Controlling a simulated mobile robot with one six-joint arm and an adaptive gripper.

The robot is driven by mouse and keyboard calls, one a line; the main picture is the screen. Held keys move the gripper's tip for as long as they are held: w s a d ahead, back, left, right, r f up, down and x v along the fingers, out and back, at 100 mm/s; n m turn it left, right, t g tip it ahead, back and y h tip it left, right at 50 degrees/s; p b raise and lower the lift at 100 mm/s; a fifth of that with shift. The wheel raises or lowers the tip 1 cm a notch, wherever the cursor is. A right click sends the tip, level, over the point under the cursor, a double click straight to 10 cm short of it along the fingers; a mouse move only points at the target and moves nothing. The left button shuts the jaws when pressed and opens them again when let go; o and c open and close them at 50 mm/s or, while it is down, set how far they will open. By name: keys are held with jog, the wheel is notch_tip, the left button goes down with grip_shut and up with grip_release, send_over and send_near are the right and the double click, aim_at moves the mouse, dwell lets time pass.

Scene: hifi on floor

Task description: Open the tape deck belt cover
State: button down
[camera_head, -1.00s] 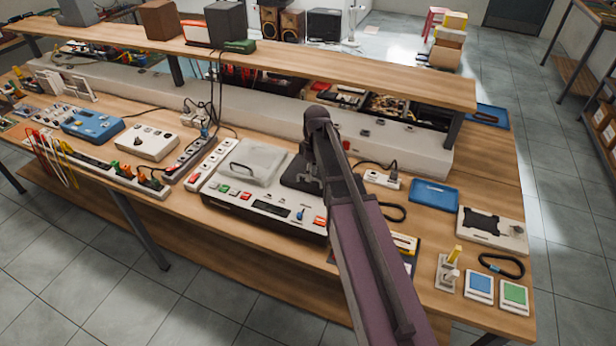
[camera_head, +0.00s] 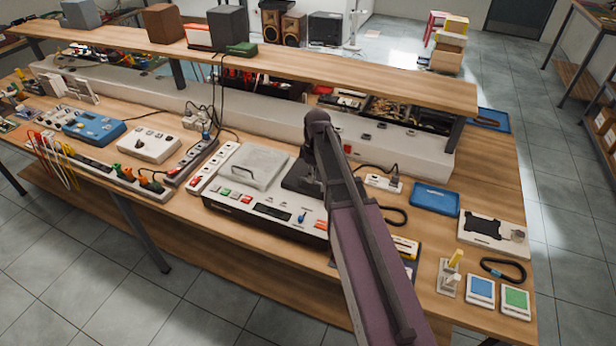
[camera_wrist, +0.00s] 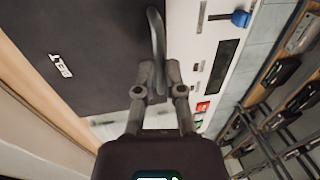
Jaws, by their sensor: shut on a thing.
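The tape deck (camera_head: 265,215) is a white unit on the wooden bench, with coloured buttons and a blue knob along its front. Its dark belt cover (camera_head: 295,184) is at the right of the top, partly hidden by my arm. In the wrist view the belt cover (camera_wrist: 70,40), marked BELT, fills the left, and its curved grey handle (camera_wrist: 156,35) runs along its right edge. My gripper (camera_wrist: 160,72) is shut on the handle, with a finger on each side of it. I cannot tell whether the cover is raised at all.
A light grey lid (camera_head: 257,163) lies left of the belt cover. A power strip (camera_head: 212,167) stands left of the deck. A blue tray (camera_head: 435,199) and a white device (camera_head: 492,234) lie to the right. A long raised shelf (camera_head: 330,72) runs behind.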

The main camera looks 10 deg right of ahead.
jog(key=shift+w+d+r+p, duration=0.2)
jog(key=shift+r+p, duration=0.2)
jog(key=shift+r, duration=0.05)
jog(key=shift+w+d+r+p, duration=0.2)
jog(key=shift+d+r+p, duration=0.05)
jog(key=shift+r+p, duration=0.2)
jog(key=shift+w+d+r+p, duration=0.2)
jog(key=shift+r+p, duration=0.15)
jog(key=shift+r, duration=0.1)
jog(key=c, duration=1)
grip_release()
jog(key=shift+s+f, duration=0.1)
jog(key=shift+f, duration=0.2)
jog(key=shift+c, duration=0.2)
jog(key=o, duration=0.3)
jog(key=shift+d+b, duration=0.1)
jog(key=shift+b, duration=0.2)
jog(key=shift+a, duration=0.2)
jog(key=shift+s, duration=0.1)
